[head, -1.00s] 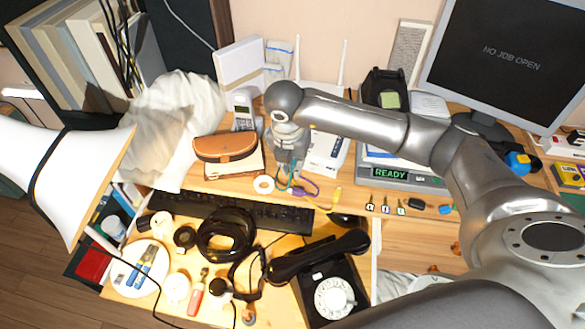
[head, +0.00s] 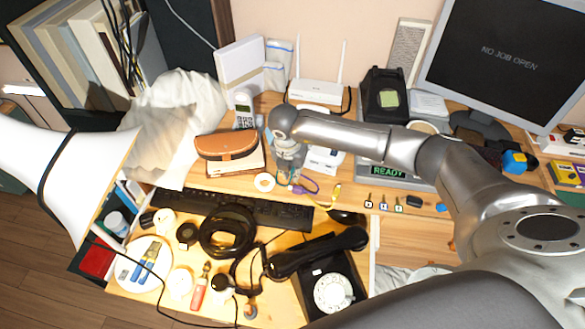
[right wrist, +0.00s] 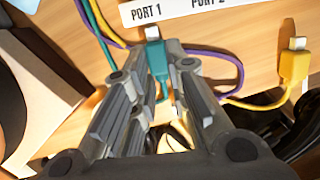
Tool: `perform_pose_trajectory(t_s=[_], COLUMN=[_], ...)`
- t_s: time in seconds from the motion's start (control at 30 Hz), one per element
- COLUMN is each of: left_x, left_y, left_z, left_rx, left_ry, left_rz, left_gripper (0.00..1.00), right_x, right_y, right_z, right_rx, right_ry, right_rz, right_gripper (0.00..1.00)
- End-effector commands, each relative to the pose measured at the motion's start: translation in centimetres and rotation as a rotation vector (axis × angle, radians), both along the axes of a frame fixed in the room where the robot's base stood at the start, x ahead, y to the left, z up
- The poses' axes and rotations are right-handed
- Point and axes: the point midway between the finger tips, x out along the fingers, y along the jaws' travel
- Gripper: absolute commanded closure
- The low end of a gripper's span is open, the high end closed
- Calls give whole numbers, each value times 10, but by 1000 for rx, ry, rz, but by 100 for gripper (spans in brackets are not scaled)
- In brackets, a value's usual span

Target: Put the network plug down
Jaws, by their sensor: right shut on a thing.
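My right gripper (right wrist: 157,85) is shut on the teal network plug (right wrist: 157,62), whose pale tip shows beyond the fingers in the right wrist view. Its teal cable (right wrist: 97,28) runs up to the left. A yellow plug (right wrist: 295,65) and a purple cable (right wrist: 234,70) lie to the right of the gripper. In the head view the right gripper (head: 284,183) is low over the desk, behind the keyboard, near the purple cable (head: 308,186) and the yellow plug (head: 337,192). Whether the teal plug touches the desk is unclear. My left gripper is not in view.
A strip labelled PORT 1 (right wrist: 147,13) lies just ahead of the plug. A white router (head: 317,91) stands behind. A brown case (head: 226,145) is left of the gripper, keys (head: 384,203) are right, and the keyboard (head: 281,213) and dial phone (head: 330,288) are in front.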

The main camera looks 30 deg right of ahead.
Motion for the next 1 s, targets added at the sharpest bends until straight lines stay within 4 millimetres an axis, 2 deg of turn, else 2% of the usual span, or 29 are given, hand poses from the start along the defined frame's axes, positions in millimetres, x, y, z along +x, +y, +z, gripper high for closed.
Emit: perform_pose_trajectory(t_s=[0.07, 0.1, 0.27, 0.57, 0.67, 0.7, 0.77, 1.0], left_x=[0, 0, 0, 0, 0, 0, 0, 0], left_y=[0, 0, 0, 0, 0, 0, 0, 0], left_z=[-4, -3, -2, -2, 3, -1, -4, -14], left_rx=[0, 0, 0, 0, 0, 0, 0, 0], left_ry=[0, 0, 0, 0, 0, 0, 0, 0], left_rz=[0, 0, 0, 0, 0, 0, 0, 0], left_gripper=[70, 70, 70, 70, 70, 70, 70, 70], right_x=[0, 0, 0, 0, 0, 0, -1, -8], right_y=[0, 0, 0, 0, 0, 1, 3, 10], right_z=[-4, -3, -2, -1, 4, 7, 16, 66], right_rx=[0, 0, 0, 0, 0, 1, 1, 2], right_ry=[0, 0, 0, 0, 0, -3, -4, -6], right_rz=[0, 0, 0, 0, 0, 1, 1, 2], right_gripper=[98, 82, 63, 63, 63, 63, 63, 63])
